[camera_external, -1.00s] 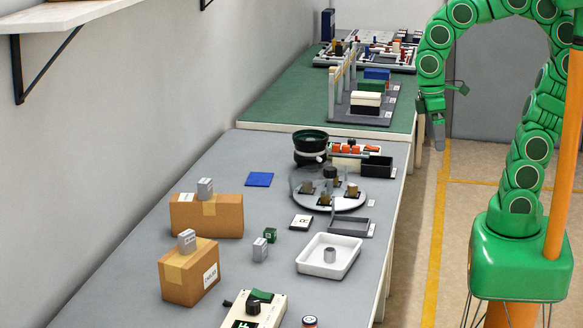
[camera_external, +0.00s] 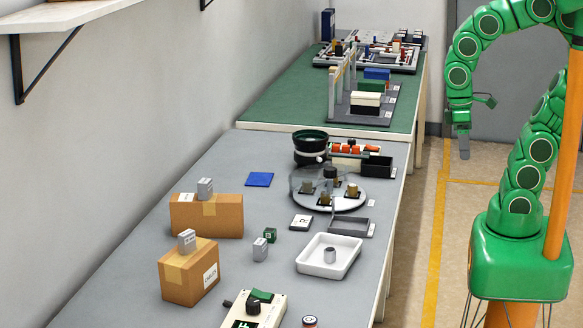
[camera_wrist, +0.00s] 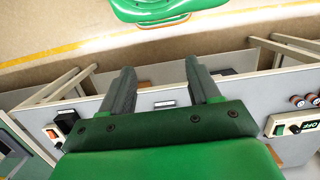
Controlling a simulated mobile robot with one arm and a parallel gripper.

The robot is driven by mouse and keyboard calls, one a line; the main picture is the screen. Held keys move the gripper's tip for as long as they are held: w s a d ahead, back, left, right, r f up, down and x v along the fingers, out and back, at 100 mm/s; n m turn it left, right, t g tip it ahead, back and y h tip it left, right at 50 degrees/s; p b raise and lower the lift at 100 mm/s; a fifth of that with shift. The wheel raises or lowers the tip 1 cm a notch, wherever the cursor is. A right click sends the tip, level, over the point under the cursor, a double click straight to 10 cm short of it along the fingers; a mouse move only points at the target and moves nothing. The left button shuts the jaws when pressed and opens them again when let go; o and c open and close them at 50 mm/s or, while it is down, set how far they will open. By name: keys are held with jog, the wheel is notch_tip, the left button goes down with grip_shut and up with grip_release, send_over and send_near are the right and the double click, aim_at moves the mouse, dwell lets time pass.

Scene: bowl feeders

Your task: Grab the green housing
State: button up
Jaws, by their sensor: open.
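A small dark green block with a pale label (camera_external: 270,236), which looks like the green housing, sits on the grey table (camera_external: 215,205), just right of a small grey block. My gripper (camera_external: 464,152) hangs in the air over the floor, right of the tables and well apart from the green block. In the wrist view my gripper (camera_wrist: 160,75) has its two fingers spread with nothing between them. I cannot make out the green block in the wrist view.
Two cardboard boxes (camera_external: 206,216) with grey blocks on top stand at the left. A white tray (camera_external: 348,272), a round grey plate with several parts (camera_external: 300,200) and a black bowl (camera_external: 311,148) share the table. A green-topped table (camera_external: 290,100) with a rack stands behind.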

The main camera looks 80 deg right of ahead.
jog(key=t, duration=0.2)
send_over(270, 230)
jog(key=s, duration=0.1)
jog(key=f, duration=1.7)
jog(key=shift+d+f, duration=0.2)
jog(key=shift+f, duration=0.15)
jog(key=shift+w+a+f, duration=0.25)
jog(key=shift+w+f, duration=0.1)
jog(key=shift+f, duration=0.3)
jog(key=shift+w+d+f, duration=0.1)
jog(key=shift+f, duration=1.7)
jog(key=shift+w+f, duration=0.1)
jog(key=shift+f, duration=1.7)
jog(key=c, duration=1)
